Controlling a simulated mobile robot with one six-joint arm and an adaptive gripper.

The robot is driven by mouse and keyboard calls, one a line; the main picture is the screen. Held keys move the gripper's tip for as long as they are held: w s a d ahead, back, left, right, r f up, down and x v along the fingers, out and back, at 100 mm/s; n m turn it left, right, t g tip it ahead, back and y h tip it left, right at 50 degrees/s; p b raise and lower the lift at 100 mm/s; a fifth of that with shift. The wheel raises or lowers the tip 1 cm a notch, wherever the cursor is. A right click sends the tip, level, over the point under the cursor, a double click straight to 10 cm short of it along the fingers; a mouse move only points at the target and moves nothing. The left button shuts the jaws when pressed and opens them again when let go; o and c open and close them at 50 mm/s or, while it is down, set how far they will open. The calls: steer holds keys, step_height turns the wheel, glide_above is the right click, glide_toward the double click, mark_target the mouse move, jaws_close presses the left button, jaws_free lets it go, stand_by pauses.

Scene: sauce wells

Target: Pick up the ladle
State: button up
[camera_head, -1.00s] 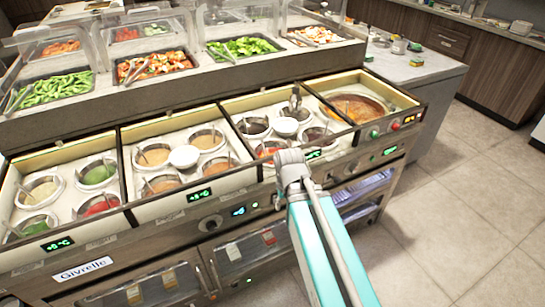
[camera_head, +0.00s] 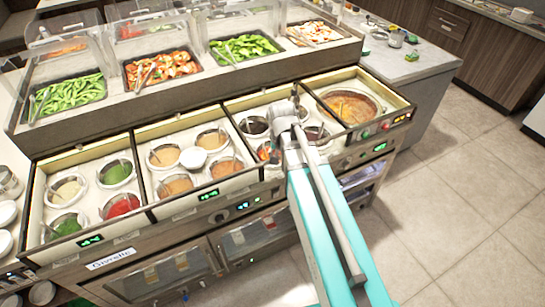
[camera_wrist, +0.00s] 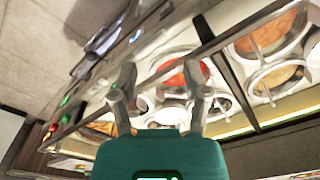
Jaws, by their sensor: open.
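My gripper (camera_wrist: 163,85) is open in the wrist view, with its two fingers apart and nothing between them. In the head view my gripper (camera_head: 295,97) is over the third section of the sauce counter, partly hidden by my arm. Thin ladle handles stick out of several sauce wells, such as the green well (camera_head: 116,173) and the tan well (camera_head: 164,155). A red sauce well (camera_wrist: 185,77) lies just beyond the fingers in the wrist view. I cannot tell which ladle is meant.
A large round soup pot (camera_head: 352,106) sits in the right-end section. Raised dividers and a metal front edge frame the sections. Food trays (camera_head: 162,68) behind clear guards stand along the back. Open tiled floor (camera_head: 465,190) lies to the right.

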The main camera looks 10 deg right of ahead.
steer(key=w+a+r+m, duration=0.1)
steer(key=w+a+m, duration=0.1)
steer(key=w+m, duration=1.1)
steer(key=w, duration=0.5)
steer(key=shift+a+m+g+p, duration=0.3)
steer(key=b, duration=0.9)
glide_above(264, 150)
steer(key=w, duration=0.1)
step_height(264, 150, down, 8)
steer(key=shift+f, duration=0.2)
steer(key=shift+f, duration=0.15)
steer(key=shift+s+d+f+b, duration=0.1)
steer(key=shift+f+b, duration=1.15)
steer(key=shift+d+f+b, duration=0.1)
steer(key=shift+f+b, duration=1.1)
jaws_close()
